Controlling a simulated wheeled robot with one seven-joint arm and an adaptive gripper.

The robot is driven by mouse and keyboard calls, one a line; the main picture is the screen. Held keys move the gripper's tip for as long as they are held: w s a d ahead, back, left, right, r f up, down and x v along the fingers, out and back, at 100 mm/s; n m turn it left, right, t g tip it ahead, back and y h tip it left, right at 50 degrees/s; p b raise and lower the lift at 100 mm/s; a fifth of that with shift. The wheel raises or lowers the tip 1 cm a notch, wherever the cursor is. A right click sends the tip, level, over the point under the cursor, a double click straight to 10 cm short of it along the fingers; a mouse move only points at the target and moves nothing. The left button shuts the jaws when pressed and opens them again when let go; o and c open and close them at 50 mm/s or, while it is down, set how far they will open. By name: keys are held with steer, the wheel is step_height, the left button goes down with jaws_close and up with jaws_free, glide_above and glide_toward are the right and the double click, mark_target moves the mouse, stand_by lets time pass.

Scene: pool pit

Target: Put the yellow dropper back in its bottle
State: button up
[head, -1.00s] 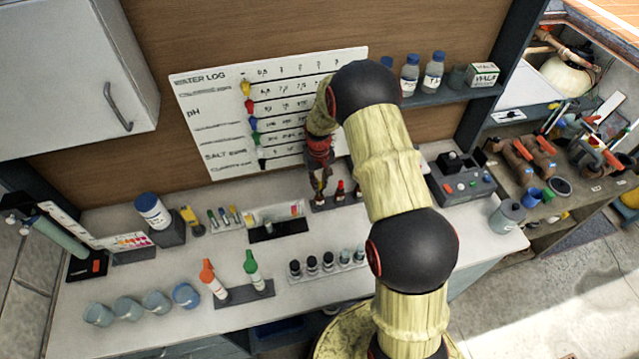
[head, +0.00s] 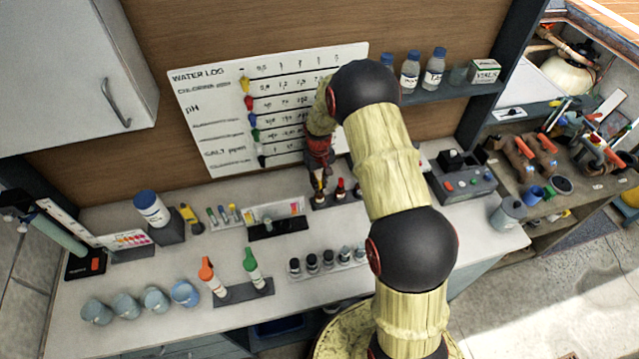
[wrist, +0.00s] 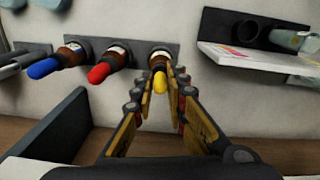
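The yellow dropper (wrist: 160,82) shows its bulb in the wrist view, lined up with the mouth of a brown bottle (wrist: 160,57) with a pale label. It looks seated there, much like the red and blue droppers beside it, though its glass tip is hidden. In the head view, the yellow bulb (head: 319,183) shows just above its bottle (head: 320,198). My gripper (wrist: 160,72) has one finger on each side of the yellow bulb, with narrow gaps showing. It looks open. In the head view, my gripper (head: 319,172) is directly over that bottle.
The red dropper (wrist: 98,73) and blue dropper (wrist: 43,68) stand in bottles in the same dark rack (wrist: 90,48), close to my fingers. The water log board (head: 270,110) is behind. A small tray (head: 275,228) lies to the left, and a button box (head: 462,184) to the right.

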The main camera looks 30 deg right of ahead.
steer(key=shift+f+b, duration=0.35)
steer(key=shift+f, duration=0.2)
stand_by(0.4)
steer(key=o, duration=0.7)
steer(key=shift+r, duration=0.1)
steer(key=shift+r+p, duration=1.55)
steer(key=shift+r, duration=1.9)
